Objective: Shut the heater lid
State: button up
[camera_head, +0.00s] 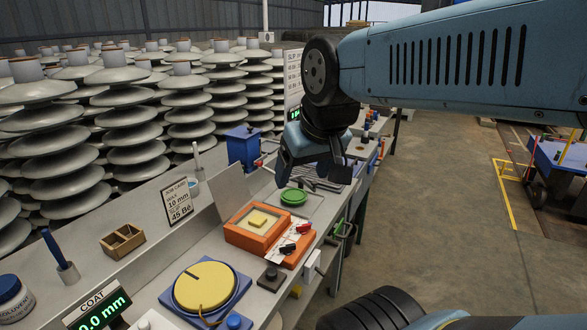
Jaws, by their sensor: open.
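The heater appears to be the orange box (245,238) on the grey bench, with a yellow block (258,219) inside its open top. A flat grey panel (230,192) stands up along the box's back left edge, leaning back; it looks like the lid, raised. My gripper (312,174) hangs from the blue arm, beyond and to the right of the box and above the bench. It is open, and I see nothing held in it. The gripper is apart from the panel. The hinge is too small to make out.
A green round dish (293,197) sits beyond the box. An orange unit with red and black knobs (289,246) is close on its right. A yellow disc (204,286) on a blue base lies nearer. A label card (180,202) stands left; insulator stacks (125,120) fill the back.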

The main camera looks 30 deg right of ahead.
aim_at(229, 190)
jog(key=k, duration=1.2)
jog(key=u, duration=0.35)
jog(key=i, duration=1.55)
jog(key=z, duration=0.25)
